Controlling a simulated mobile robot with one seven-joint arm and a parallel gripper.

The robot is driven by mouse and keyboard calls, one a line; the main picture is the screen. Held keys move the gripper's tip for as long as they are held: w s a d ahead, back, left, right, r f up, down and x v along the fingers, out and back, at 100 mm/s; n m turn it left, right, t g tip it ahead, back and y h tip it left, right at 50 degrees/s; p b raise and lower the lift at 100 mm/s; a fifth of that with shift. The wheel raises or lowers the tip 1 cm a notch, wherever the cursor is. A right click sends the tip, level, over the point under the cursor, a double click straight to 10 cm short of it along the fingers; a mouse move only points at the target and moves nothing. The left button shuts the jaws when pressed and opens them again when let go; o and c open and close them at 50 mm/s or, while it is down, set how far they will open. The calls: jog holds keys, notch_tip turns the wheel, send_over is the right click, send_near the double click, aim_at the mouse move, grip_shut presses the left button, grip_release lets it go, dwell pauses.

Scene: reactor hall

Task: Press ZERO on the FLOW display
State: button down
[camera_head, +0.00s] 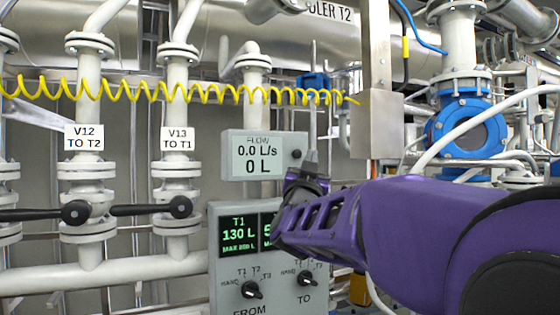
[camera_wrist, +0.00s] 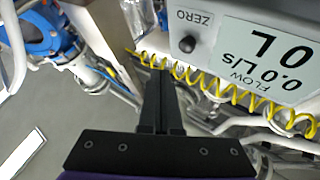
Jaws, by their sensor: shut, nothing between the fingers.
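The FLOW display (camera_head: 237,163) is a grey box with a pale screen reading 0.0 L/s and 0 L. Its black round ZERO button (camera_head: 297,154) is at the box's right side. In the wrist view the FLOW display (camera_wrist: 225,45) appears turned, with the word ZERO beside the black button (camera_wrist: 187,44). My gripper (camera_head: 311,158) is shut and empty, just right of the button in the head view. In the wrist view my gripper (camera_wrist: 155,72) points up the picture, its tips below and left of the button. They look apart from it.
Below the display is a control panel (camera_head: 228,282) with T1 at 130 L and FROM and TO knobs, partly hidden by my arm. A yellow coiled hose (camera_head: 205,93) runs above the display. Valve handles V12 (camera_head: 75,212) and V13 (camera_head: 180,207) are at left.

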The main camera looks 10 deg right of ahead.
jog(key=shift+s+d+b, duration=0.15)
jog(key=shift+s, duration=0.35)
jog(key=shift+s+d+b, duration=0.15)
jog(key=shift+s, duration=0.35)
jog(key=shift+w, duration=0.15)
